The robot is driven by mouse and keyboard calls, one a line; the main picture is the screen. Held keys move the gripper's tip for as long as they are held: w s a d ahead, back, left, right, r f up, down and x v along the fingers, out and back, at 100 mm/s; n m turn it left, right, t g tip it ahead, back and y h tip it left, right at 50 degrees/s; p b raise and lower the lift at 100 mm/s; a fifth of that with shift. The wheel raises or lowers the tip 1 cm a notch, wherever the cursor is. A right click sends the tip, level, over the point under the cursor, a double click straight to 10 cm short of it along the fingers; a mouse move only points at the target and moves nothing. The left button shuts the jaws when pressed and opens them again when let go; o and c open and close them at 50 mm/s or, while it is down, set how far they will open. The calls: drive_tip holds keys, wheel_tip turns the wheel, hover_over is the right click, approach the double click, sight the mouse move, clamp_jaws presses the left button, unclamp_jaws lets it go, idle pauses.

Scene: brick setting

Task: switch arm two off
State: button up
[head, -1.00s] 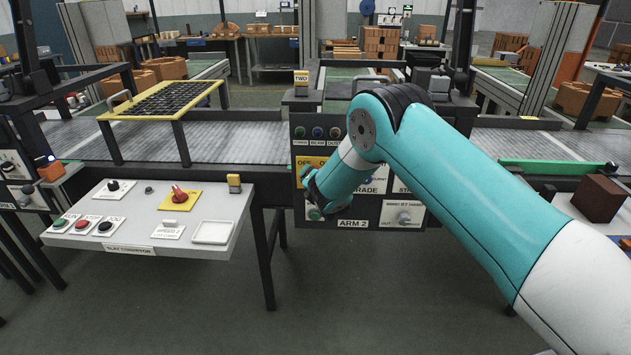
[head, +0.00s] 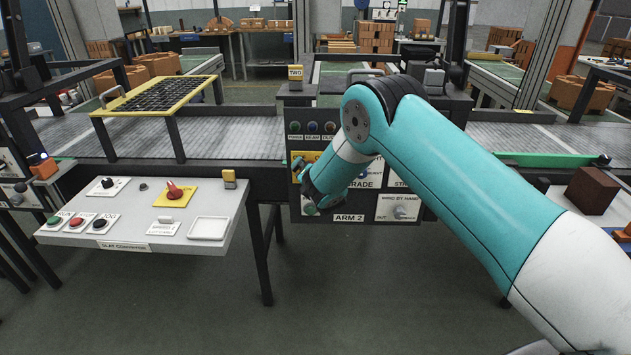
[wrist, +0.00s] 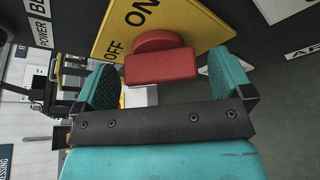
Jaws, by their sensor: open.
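The arm 2 panel (head: 363,217) hangs below the conveyor in the head view, with its "ARM 2" label at the bottom. Its yellow switch plate (head: 299,157) is mostly hidden behind my arm. In the wrist view the plate (wrist: 112,32) carries the words ON and OFF and a red rotary switch (wrist: 160,67) with a bar handle. My gripper (wrist: 165,80) is open in front of the switch, one teal finger on each side of the handle, with gaps visible. I cannot tell which word the handle points to. In the head view my gripper (head: 307,186) is at the panel's left side, its fingers unclear.
A slat conveyor desk (head: 130,228) with buttons and another red switch (head: 174,190) on a yellow plate stands to the left. The floor in front is clear.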

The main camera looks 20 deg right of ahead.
drive_tip(key=b+v, duration=0.4)
drive_tip(key=v, duration=1.3)
drive_tip(key=shift+b, duration=0.3)
